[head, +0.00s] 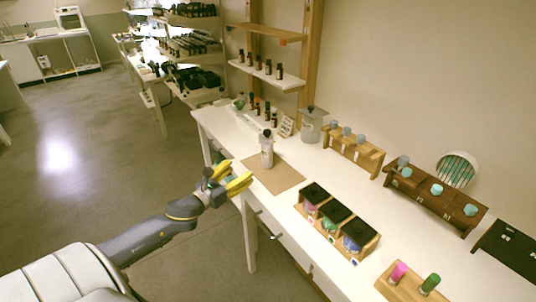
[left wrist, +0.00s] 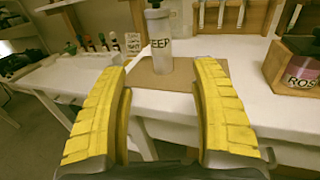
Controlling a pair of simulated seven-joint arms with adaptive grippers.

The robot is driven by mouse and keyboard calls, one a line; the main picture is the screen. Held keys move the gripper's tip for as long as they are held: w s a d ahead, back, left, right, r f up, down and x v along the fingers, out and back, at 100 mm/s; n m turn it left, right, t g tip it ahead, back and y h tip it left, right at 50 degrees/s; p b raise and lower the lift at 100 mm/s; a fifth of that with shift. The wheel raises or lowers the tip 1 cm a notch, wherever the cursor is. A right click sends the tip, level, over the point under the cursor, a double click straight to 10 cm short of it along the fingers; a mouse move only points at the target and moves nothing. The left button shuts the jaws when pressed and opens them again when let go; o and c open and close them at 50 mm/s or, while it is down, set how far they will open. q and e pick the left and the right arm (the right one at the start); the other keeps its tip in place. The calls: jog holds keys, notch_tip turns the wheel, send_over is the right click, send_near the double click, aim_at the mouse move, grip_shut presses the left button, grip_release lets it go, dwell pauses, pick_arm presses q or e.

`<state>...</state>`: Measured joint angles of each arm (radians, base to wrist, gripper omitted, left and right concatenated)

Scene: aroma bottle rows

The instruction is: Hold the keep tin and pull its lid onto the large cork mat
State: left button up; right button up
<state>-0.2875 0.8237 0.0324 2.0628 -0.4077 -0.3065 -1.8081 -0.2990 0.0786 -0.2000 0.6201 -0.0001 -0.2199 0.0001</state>
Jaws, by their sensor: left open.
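The keep tin (head: 267,155) is a pale grey cylinder with a dark lid (head: 267,133). It stands upright on the far part of the brown large cork mat (head: 282,179). In the left wrist view the tin (left wrist: 159,55) shows part of its label, "EEP", and its top is cut near the upper edge; the mat (left wrist: 150,80) lies under it. My left gripper (head: 240,175) has yellow fingers and is open and empty. It is at the table's front edge, short of the tin, which shows between the fingers in the left wrist view (left wrist: 163,95). My right gripper is not in view.
A wooden box with dark-lidded jars (head: 338,222) stands right of the mat. A larger clear jar (head: 311,128) and several small bottles stand behind. Wooden racks (head: 354,152) line the wall side. The mat's near part is clear.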

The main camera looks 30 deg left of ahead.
aim_at(264, 153)
pick_arm(q)
jog(key=w, duration=0.7)
jog(key=w+d, duration=0.1)
jog(key=w, duration=0.3)
jog(key=shift+w+d+f, duration=0.1)
jog(key=shift+w+f, duration=0.05)
jog(key=shift+w, duration=1.1)
jog(key=shift+w+d+f, duration=0.1)
jog(key=shift+w, duration=1.15)
jog(key=shift+o, duration=0.3)
jog(key=c, duration=1.3)
